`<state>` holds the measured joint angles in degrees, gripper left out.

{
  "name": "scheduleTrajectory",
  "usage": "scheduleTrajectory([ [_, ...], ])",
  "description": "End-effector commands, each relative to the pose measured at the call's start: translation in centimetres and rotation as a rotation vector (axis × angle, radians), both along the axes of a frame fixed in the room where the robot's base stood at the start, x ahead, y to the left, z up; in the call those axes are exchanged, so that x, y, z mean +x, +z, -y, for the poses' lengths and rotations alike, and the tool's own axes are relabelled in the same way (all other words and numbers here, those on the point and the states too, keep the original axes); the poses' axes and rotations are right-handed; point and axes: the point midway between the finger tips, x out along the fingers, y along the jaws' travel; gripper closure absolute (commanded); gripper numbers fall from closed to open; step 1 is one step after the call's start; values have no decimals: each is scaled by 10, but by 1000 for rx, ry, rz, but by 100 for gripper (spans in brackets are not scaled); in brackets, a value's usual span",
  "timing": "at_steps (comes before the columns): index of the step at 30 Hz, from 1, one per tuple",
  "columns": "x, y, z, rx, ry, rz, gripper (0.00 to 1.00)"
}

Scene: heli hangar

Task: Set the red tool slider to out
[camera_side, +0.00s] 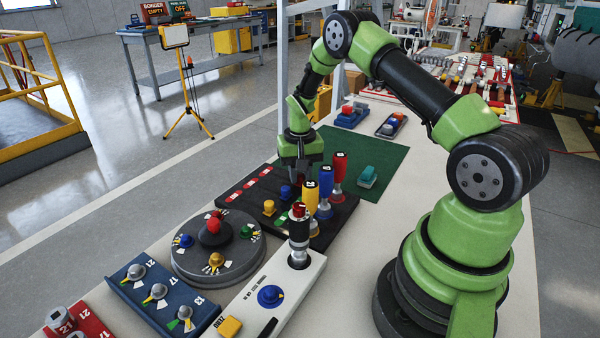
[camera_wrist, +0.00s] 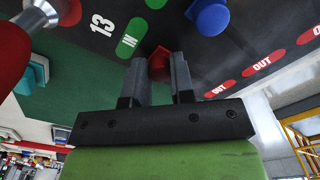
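The red tool slider (camera_wrist: 160,66) shows in the wrist view as a red knob on the dark panel, beside a green IN label (camera_wrist: 132,40) marked 13. My gripper (camera_wrist: 158,68) is over it, one finger on each side. The fingers appear shut on the knob, which fills the narrow gap and is partly hidden by them. Red OUT labels (camera_wrist: 262,64) lie apart to the right. In the side view my gripper (camera_side: 300,178) points down at the back of the black slider panel (camera_side: 240,196), and the red knob is hidden there.
A blue knob (camera_wrist: 208,16) is close to the fingers. Red, yellow and blue upright handles (camera_side: 326,185) stand just right of my gripper in the side view. A round knob plate (camera_side: 190,270) is nearer the camera. The green mat (camera_side: 385,160) has free room.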

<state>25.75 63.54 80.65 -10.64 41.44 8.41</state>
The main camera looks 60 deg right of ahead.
Motion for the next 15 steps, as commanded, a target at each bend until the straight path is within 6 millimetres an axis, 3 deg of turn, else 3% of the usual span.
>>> scheduleTrajectory([
  [8,3,0,0,0,-1,0,100],
  [15,30,-1,1,-1,1,1,100],
])
